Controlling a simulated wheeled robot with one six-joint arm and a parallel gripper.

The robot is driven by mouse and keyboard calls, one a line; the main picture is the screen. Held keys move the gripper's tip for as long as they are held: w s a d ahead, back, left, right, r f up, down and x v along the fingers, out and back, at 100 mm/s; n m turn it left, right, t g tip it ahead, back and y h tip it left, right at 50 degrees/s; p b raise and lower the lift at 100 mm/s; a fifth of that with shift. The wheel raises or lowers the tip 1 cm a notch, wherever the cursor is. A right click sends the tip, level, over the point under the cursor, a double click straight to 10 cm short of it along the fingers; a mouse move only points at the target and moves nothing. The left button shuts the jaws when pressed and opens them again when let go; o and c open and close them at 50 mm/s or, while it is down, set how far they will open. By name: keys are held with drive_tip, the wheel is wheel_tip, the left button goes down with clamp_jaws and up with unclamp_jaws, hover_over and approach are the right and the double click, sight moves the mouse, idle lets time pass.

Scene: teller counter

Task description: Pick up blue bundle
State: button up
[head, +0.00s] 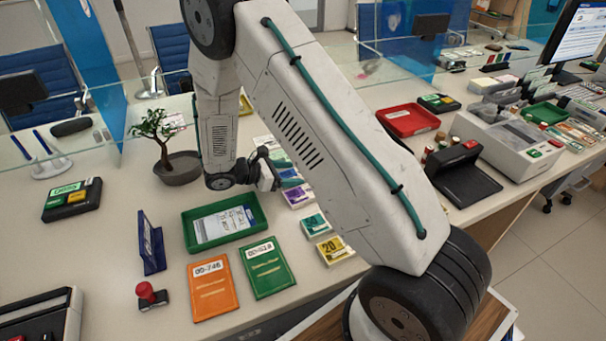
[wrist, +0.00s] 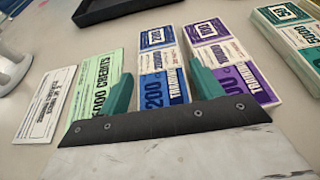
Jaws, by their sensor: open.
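The blue bundle (wrist: 164,92) is a banded stack of blue notes marked 200, lying flat in a row of bundles in the wrist view. My gripper (wrist: 159,66) is open, with its two teal fingers spread on either side of the blue bundle. The left finger shows over the edge of a green bundle (wrist: 100,90), the right one along the purple bundle (wrist: 236,84). I cannot tell how far the fingertips are above the counter. In the head view my gripper (head: 291,183) is low over the note bundles, and my arm hides much of that row.
A green tray (head: 190,238) with papers stands left of my gripper. Green (head: 313,225) and yellow (head: 335,249) bundles lie nearer. A potted plant (head: 178,170) stands farther left. In the wrist view, a white bundle (wrist: 47,104) and green bundles (wrist: 292,38) flank the row.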

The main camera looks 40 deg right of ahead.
sight(294, 174)
drive_tip(key=shift+x, duration=0.95)
drive_tip(key=c, duration=0.8)
drive_tip(key=shift+r, duration=0.15)
wheel_tip(294, 174, up, 4)
drive_tip(key=shift+f, duration=0.2)
drive_tip(key=s+d, duration=0.1)
drive_tip(key=s, duration=0.4)
drive_tip(key=s+d, duration=0.1)
drive_tip(key=s, duration=0.4)
drive_tip(key=s+d+r, duration=0.1)
drive_tip(key=s, duration=0.4)
drive_tip(key=shift+s+d+r, duration=0.1)
drive_tip(key=shift+s+d, duration=0.1)
drive_tip(key=shift+s, duration=0.15)
